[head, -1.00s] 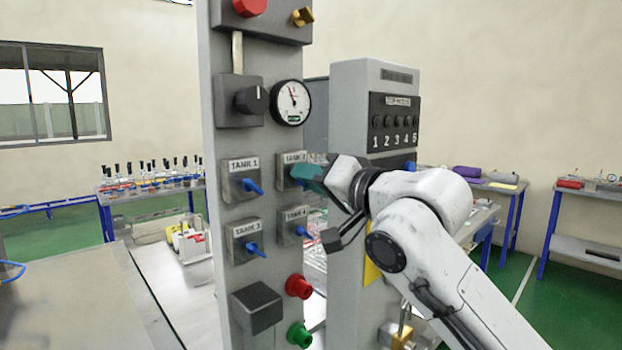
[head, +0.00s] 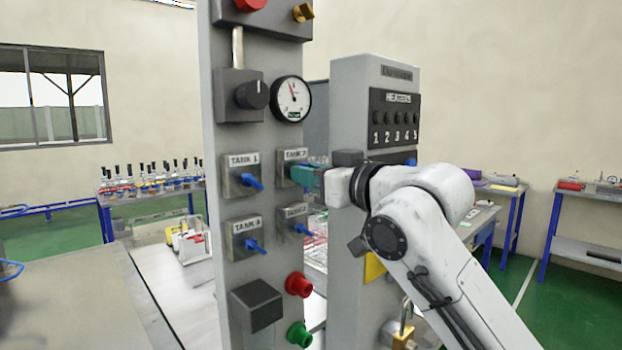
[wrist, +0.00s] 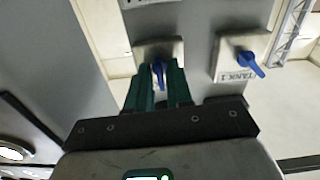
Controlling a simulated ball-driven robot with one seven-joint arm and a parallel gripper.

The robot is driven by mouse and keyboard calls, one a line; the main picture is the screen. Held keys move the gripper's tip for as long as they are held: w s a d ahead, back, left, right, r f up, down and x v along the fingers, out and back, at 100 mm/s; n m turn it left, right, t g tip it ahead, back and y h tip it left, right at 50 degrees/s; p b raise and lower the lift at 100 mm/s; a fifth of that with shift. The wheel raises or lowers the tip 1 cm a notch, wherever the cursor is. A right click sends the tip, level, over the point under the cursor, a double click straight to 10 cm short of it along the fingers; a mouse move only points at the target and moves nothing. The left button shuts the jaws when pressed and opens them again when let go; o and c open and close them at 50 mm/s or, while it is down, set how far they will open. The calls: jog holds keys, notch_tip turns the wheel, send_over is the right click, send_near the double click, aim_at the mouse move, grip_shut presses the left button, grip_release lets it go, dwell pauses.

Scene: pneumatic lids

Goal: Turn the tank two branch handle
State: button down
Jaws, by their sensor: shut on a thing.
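The tank two handle is a blue lever (wrist: 158,72) on a small grey plate (head: 293,157) labelled TANK 2, in the upper right of the valve group on the grey panel. My gripper (head: 301,173) has green fingers and reaches the plate from the right. In the wrist view my gripper (wrist: 158,82) has one finger on each side of the blue lever and is shut on it. In the head view the fingers hide most of this lever.
Blue handles of tank 1 (head: 251,182), tank 3 (head: 254,246) and the lower right plate (head: 302,230) sit close by. A gauge (head: 292,99) is above. A red button (head: 299,285) is below. A grey cabinet (head: 350,90) stands right behind my wrist.

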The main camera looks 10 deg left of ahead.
jog(key=shift+f+n+b, duration=0.15)
jog(key=shift+n+b, duration=0.85)
jog(key=shift+n, duration=3.1)
jog(key=c, duration=1.3)
grip_release()
jog(key=b+v, duration=0.2)
jog(key=v, duration=0.8)
jog(key=shift+s+d, duration=0.25)
jog(key=shift+d, duration=0.1)
